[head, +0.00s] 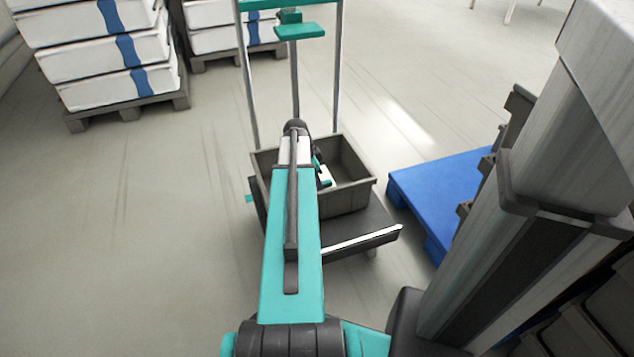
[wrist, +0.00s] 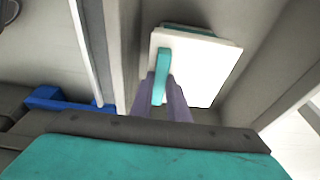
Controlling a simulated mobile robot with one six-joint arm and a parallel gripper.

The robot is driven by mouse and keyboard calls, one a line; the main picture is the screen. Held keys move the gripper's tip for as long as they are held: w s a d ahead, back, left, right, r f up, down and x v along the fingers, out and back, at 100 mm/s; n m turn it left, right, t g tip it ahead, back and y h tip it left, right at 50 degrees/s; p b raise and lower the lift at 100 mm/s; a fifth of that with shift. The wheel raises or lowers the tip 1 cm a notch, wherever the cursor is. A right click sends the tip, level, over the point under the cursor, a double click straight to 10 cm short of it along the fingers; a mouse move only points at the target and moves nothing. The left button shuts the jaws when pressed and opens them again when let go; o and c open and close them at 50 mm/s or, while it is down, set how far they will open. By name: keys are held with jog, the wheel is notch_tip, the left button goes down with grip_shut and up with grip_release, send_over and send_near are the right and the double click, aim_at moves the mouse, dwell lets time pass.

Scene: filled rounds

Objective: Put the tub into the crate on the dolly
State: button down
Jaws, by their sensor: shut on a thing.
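The tub (wrist: 205,68) is white with a teal upright tab, and my gripper (wrist: 163,82) is shut on that tab in the wrist view. The grey open crate (head: 350,202) stands on the dolly (head: 378,234) in the head view. A small part of the tub (head: 325,174) shows inside the crate's outline, beside the end of my arm. In the wrist view the crate's walls (wrist: 262,60) rise on both sides of the tub. My arm hides the crate's left part and most of the gripper in the head view. I cannot tell whether the tub touches the crate floor.
The dolly has a tall frame with a teal bar (head: 307,29) at the back. A blue pallet (head: 436,190) lies to the right. Stacked white boxes with blue bands (head: 112,80) stand on a pallet at the back left. The floor on the left is clear.

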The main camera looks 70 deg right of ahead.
jog(key=shift+f, duration=0.2)
jog(key=c, duration=1.6)
grip_release()
jog(key=shift+o, duration=0.3)
jog(key=o, duration=0.4)
jog(key=shift+r+p, duration=2.7)
jog(key=shift+r, duration=0.85)
